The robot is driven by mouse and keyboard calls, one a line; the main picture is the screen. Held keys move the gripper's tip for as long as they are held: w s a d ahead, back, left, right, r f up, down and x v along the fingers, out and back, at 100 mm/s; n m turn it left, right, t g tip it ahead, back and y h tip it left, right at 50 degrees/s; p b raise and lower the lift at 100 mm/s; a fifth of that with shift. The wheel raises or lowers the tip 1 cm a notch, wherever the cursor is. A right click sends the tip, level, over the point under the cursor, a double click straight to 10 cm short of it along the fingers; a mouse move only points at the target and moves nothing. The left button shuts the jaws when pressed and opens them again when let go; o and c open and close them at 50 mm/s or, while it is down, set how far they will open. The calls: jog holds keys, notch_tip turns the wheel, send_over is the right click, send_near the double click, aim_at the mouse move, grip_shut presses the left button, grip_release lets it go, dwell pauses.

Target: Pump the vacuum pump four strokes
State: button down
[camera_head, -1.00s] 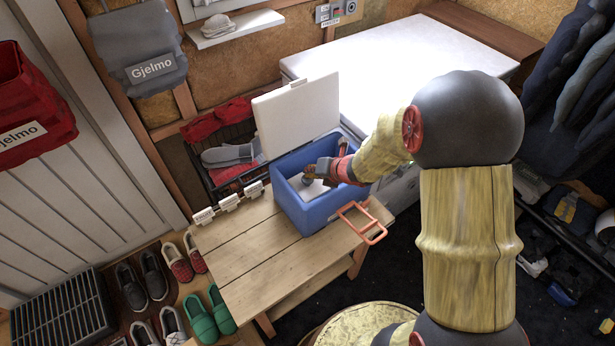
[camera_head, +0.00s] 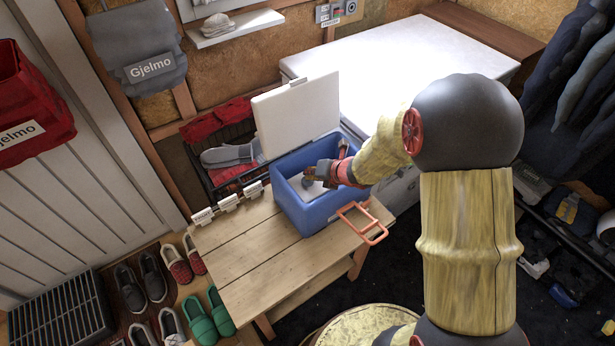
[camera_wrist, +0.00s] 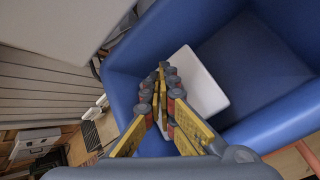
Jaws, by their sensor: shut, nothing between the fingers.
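I cannot make out a vacuum pump in either view. My gripper (camera_head: 313,179) is shut and empty, reaching into the open blue cool box (camera_head: 308,221) on the wooden bench. In the wrist view its fingertips (camera_wrist: 163,72) meet over the box interior (camera_wrist: 255,60), beside and partly in front of a flat white block (camera_wrist: 203,88). I cannot tell whether they touch the block. It shows as a pale patch in the head view (camera_head: 299,187). The box's white lid (camera_head: 297,115) stands open at the back.
An orange handle (camera_head: 362,223) sticks out from the box front over the bench edge. Small labelled clips (camera_head: 228,203) stand on the bench (camera_head: 250,260), whose left part is clear. A white chest freezer (camera_head: 400,65) stands behind. Shoes (camera_head: 205,312) line the floor at left.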

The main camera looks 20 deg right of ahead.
jog(key=shift+f, duration=0.35)
jog(key=shift+r, duration=0.15)
dwell(0.4)
jog(key=shift+r+p, duration=1.3)
jog(key=shift+r, duration=0.55)
notch_tip(320, 180, up, 5)
jog(key=p, duration=0.4)
jog(key=shift+a, duration=0.1)
dwell(1.1)
